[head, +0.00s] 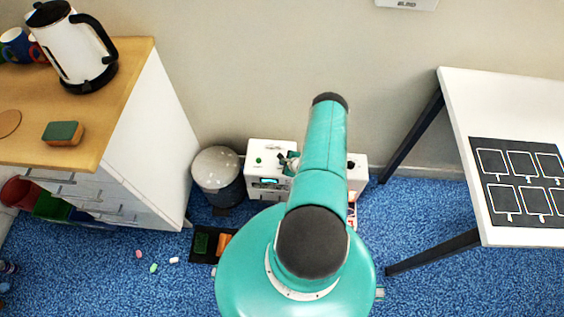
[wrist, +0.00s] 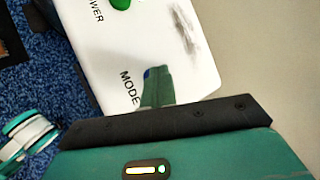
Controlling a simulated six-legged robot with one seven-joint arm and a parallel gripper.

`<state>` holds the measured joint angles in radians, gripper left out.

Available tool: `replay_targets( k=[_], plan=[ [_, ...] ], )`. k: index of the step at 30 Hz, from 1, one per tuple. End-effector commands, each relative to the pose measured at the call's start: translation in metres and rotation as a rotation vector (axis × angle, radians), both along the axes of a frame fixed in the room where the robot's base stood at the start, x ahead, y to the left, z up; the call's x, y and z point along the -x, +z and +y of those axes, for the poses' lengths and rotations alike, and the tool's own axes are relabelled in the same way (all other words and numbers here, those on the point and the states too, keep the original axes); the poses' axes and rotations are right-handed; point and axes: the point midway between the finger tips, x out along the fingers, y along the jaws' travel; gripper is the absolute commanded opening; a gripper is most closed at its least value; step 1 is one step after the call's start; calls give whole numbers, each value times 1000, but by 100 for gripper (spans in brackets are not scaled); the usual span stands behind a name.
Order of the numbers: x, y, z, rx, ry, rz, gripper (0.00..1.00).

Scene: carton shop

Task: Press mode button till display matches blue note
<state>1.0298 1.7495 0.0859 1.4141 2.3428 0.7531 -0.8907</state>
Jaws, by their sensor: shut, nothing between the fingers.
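The white machine (head: 256,148) stands on the floor against the wall, partly hidden behind my arm. Its small lit display (head: 269,182) is on the front, too small to read. A green button (head: 259,160) is on its top. In the wrist view, the white top (wrist: 160,30) carries the words POWER, by the green button (wrist: 121,3), and MODE. My gripper (head: 290,161) is shut and empty over the top. Its teal fingertips (wrist: 157,72) are beside the word MODE, with a bit of blue (wrist: 147,73) showing at them. I cannot tell whether they touch. I cannot make out a blue note.
A grey bin (head: 218,178) stands just left of the machine. A wooden-topped cabinet (head: 130,75) with a kettle (head: 70,50) is at left, a white table (head: 510,90) at right. A black tray (head: 205,258) and small bits lie on the blue carpet.

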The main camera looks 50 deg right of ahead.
Motion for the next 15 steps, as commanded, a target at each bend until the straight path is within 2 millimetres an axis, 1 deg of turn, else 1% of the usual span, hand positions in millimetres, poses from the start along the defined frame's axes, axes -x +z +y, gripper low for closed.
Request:
replay_targets(
  k=[5, 12, 15],
  plan=[
    [0, 2, 0, 0, 0, 1, 0],
    [0, 14, 0, 0, 1, 1, 0],
    [1, 16, 0, -1, 1, 1, 0]
  ],
)
